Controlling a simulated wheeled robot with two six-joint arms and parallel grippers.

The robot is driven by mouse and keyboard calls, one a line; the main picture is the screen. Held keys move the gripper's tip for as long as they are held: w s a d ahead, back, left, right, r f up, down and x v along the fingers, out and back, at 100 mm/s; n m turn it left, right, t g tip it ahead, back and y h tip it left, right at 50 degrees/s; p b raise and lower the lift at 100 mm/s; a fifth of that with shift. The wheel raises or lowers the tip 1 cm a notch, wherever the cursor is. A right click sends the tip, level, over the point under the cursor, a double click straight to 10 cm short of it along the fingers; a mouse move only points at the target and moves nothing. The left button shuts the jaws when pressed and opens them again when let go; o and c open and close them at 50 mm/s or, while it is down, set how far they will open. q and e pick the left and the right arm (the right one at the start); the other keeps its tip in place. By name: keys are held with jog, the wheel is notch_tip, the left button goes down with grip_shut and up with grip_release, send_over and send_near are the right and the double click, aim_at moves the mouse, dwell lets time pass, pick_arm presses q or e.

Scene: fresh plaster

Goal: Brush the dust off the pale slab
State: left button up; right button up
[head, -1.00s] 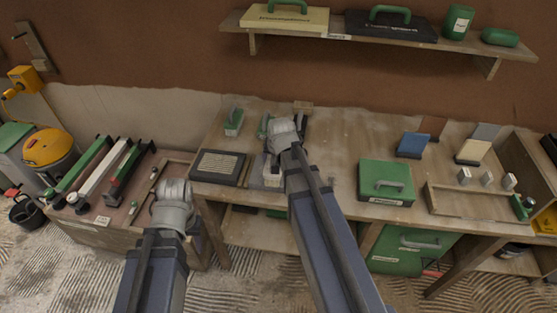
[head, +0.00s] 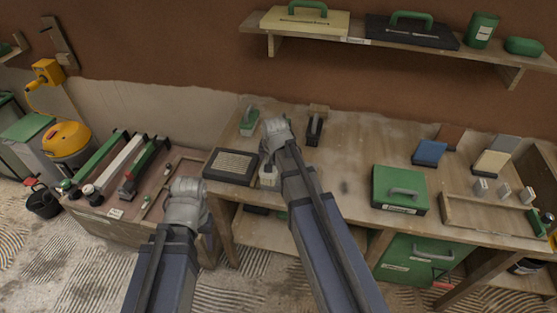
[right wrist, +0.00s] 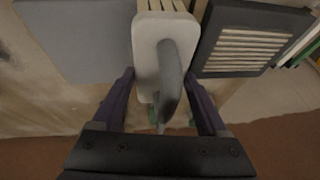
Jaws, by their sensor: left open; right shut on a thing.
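A pale block with a grey loop handle (right wrist: 158,30) sits between the fingers of my right gripper (right wrist: 162,85) in the right wrist view. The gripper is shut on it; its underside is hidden. In the head view the block (head: 268,177) shows beside my right gripper (head: 276,133), over the bench. A flat grey slab (right wrist: 78,38) lies beside the block in the wrist view; I take it for the pale slab. My right arm mostly hides it in the head view, and I cannot tell how dusty it is. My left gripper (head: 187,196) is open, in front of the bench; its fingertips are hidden.
A dark slatted frame (head: 231,166) lies close left of the held block. A green-handled tool (head: 249,121) and a dark tool (head: 315,128) stand behind. A green case (head: 400,188) and a wooden tray (head: 490,220) are right. A shelf (head: 400,48) hangs above.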

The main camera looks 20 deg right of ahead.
jog(key=shift+w+a, duration=0.1)
jog(key=shift+a, duration=0.1)
jog(key=shift+d, duration=0.1)
jog(key=shift+w+d, duration=0.3)
jog(key=shift+w, duration=0.2)
jog(key=shift+w+d, duration=0.3)
jog(key=shift+w, duration=0.2)
jog(key=shift+s, duration=0.1)
jog(key=shift+s+d, duration=0.45)
jog(key=shift+d, duration=0.35)
jog(key=shift+s+d, duration=0.45)
jog(key=shift+d, duration=0.3)
jog(key=shift+s+d+f, duration=0.1)
jog(key=shift+s+d, duration=0.4)
jog(key=shift+d, duration=0.25)
jog(key=shift+s+d+f, duration=0.1)
jog(key=shift+s+d, duration=0.4)
jog(key=shift+d, duration=0.2)
